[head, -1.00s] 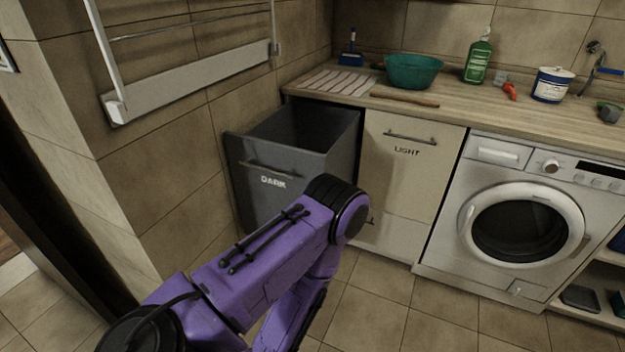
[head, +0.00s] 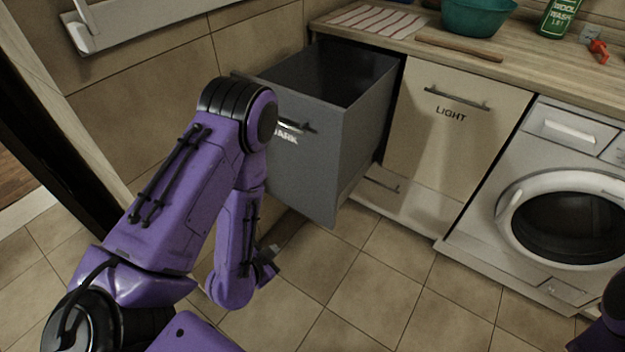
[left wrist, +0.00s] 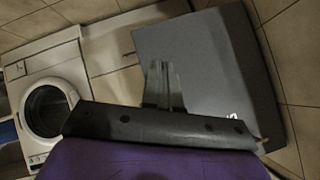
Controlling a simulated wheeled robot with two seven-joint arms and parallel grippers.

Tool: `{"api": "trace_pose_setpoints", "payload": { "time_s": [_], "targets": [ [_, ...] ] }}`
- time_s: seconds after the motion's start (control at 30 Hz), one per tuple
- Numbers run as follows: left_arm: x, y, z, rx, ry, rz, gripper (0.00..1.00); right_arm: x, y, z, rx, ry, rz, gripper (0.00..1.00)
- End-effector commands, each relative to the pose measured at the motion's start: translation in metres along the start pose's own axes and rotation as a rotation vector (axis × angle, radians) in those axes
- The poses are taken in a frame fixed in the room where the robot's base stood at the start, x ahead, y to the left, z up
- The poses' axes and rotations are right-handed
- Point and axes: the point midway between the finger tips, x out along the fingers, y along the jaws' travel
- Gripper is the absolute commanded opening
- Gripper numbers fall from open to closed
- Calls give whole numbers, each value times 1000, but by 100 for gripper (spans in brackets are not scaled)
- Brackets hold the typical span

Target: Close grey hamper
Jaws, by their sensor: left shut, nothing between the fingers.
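The grey hamper (head: 352,138) is a pull-out bin marked "DARK", standing open under the counter, left of the "LIGHT" door. It has a dark bar handle (head: 299,127); part of its front is hidden behind my left arm. My left gripper (head: 272,253) is low in front of the hamper, near its bottom front edge, shut and empty. In the left wrist view the shut fingers (left wrist: 164,86) overlap the grey hamper panel (left wrist: 212,62); I cannot tell if they touch it. My right gripper does not show.
The "LIGHT" cabinet door (head: 455,130) is closed. The washing machine (head: 540,190) stands to its right. The wooden counter (head: 400,43) above holds a teal basin (head: 478,14), a striped cloth (head: 372,22) and a green bottle (head: 558,17). The tiled floor in front is clear.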

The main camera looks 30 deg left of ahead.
Motion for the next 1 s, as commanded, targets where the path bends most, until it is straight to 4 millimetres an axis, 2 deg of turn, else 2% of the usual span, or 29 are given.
{"api": "trace_pose_setpoints", "payload": {
  "time_s": [0.03,0.1,0.2,0.3,0.4,0.53,0.63,1.0],
  "targets": [
    [18,-5,-13,160,115,-35,0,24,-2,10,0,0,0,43],
    [23,-19,-42,400,263,-111,0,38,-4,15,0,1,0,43],
    [22,-36,-75,682,418,-257,0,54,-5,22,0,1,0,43],
    [15,-49,-97,875,502,-393,0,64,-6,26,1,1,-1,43],
    [8,-56,-109,985,538,-482,0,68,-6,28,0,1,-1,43],
    [7,-62,-119,1034,552,-523,0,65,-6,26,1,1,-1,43],
    [15,-65,-129,1034,551,-524,0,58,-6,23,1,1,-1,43],
    [77,-75,-179,1031,549,-522,0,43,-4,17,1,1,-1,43]
  ]
}}
